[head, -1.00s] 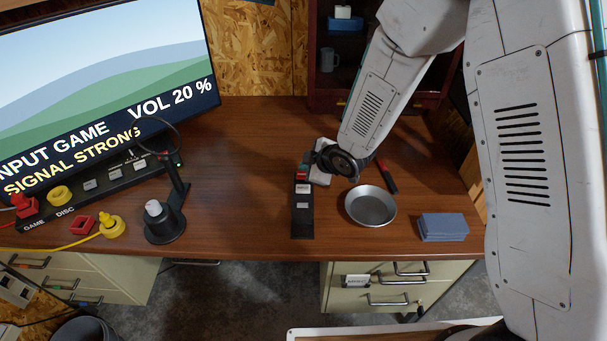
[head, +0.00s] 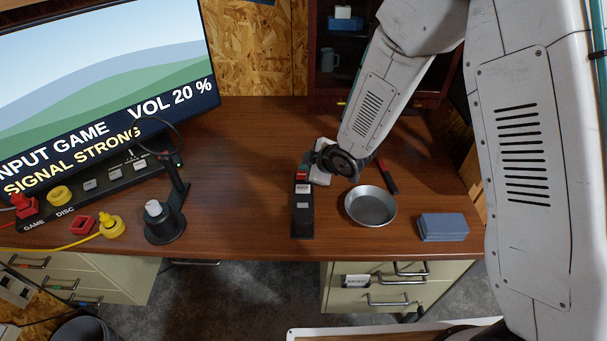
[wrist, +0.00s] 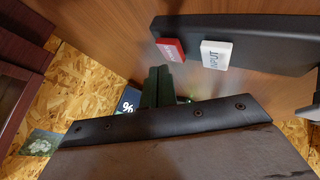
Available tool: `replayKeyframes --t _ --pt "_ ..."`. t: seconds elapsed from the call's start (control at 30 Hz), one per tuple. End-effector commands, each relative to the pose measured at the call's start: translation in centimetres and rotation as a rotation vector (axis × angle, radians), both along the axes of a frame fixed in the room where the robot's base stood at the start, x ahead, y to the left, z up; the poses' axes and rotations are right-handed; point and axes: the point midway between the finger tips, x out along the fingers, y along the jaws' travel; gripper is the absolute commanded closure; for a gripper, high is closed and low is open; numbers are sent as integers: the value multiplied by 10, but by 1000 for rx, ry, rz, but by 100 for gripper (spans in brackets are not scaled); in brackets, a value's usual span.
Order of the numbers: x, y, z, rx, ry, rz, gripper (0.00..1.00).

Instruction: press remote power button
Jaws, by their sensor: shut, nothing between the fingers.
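The remote (head: 302,224) is a long black bar lying on the bench, with a red button (head: 301,176) at its far end and pale buttons nearer. In the wrist view the red button (wrist: 170,49) sits beside a white button marked INPUT (wrist: 216,54). My gripper (head: 304,167) is shut and empty, at the remote's far end just behind the red button. In the wrist view its dark green fingers (wrist: 158,78) end close to the red button's edge. I cannot tell whether they touch it. The screen (head: 110,85) is lit, showing INPUT GAME and VOL 20 %.
A metal dish (head: 370,207) stands right of the remote, with a blue block stack (head: 443,227) beyond it. A dark stand with a knob (head: 163,220) and yellow and red plugs are at left. The bench between stand and remote is clear.

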Motion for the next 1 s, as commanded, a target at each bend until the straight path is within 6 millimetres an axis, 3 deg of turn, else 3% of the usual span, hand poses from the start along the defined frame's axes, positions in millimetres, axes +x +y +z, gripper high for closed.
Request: replayKeyframes --t 1.0 --pt "0 0 -9 0 0 0 100"
